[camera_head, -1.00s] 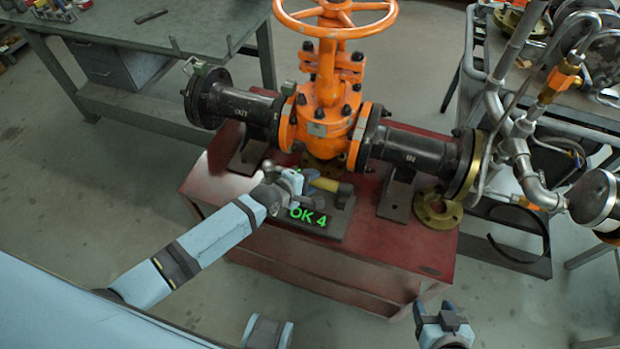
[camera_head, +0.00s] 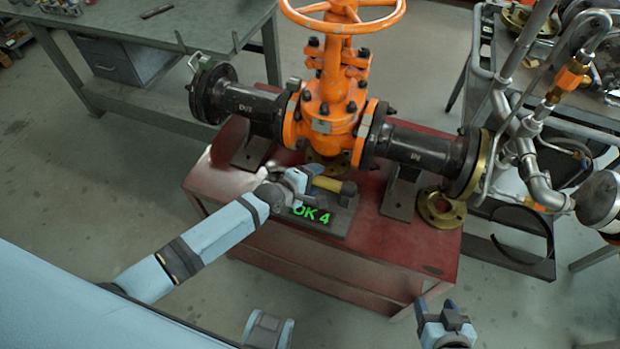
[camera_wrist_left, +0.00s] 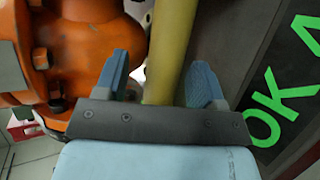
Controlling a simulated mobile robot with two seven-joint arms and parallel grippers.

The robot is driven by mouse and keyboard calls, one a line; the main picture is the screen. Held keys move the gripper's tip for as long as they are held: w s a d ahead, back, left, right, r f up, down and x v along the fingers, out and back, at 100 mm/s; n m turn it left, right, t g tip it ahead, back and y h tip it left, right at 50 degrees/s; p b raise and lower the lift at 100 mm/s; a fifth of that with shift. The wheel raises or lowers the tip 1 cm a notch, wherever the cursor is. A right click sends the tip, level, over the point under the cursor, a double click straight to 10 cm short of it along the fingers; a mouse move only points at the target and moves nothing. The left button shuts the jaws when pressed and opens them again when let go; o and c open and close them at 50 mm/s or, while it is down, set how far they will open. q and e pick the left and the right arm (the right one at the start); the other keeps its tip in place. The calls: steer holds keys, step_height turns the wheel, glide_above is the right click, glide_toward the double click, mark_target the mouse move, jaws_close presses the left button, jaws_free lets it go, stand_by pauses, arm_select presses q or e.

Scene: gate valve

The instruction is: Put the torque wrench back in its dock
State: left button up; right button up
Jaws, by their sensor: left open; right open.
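The torque wrench shows as a yellow handle (camera_head: 328,184) with a dark end, lying at the grey dock (camera_head: 338,222) on the red bench. The dock's display (camera_head: 312,215) reads "OK 4" in green; it also shows in the left wrist view (camera_wrist_left: 285,105). My left gripper (camera_head: 307,182) is open at the left end of the yellow handle. In the left wrist view, the yellow handle (camera_wrist_left: 172,45) runs between the two blue open fingers (camera_wrist_left: 158,78). I cannot tell whether they touch it. The wrench's head is hidden. My right gripper (camera_head: 440,312) is open and empty, in front of the bench.
The orange gate valve (camera_head: 325,115) with black flanged pipes stands behind the dock on the red bench (camera_head: 400,245). A brass ring (camera_head: 440,209) lies at the right. Steel piping (camera_head: 530,165) rises at the far right. A grey workbench (camera_head: 150,45) stands back left.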

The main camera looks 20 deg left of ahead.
arm_select(q)
steer(key=p+v, duration=0.1)
steer(key=v, duration=1.3)
steer(key=shift+w+d+r, duration=0.1)
steer(key=shift+d+r, duration=0.05)
steer(key=s+d+r+m+y+p, duration=0.1)
steer(key=s+r+m+p, duration=0.2)
steer(key=s+m+p, duration=0.2)
steer(key=s+d+r+m+y+p, duration=0.1)
steer(key=s+r+m+p, duration=0.3)
steer(key=m, duration=0.8)
steer(key=shift+s+d+r+m+y+p, duration=0.2)
steer(key=shift+s+d+m+y+p, duration=0.6)
steer(key=shift+s, duration=1.55)
steer(key=shift+a+n, duration=0.4)
steer(key=shift+n, duration=0.1)
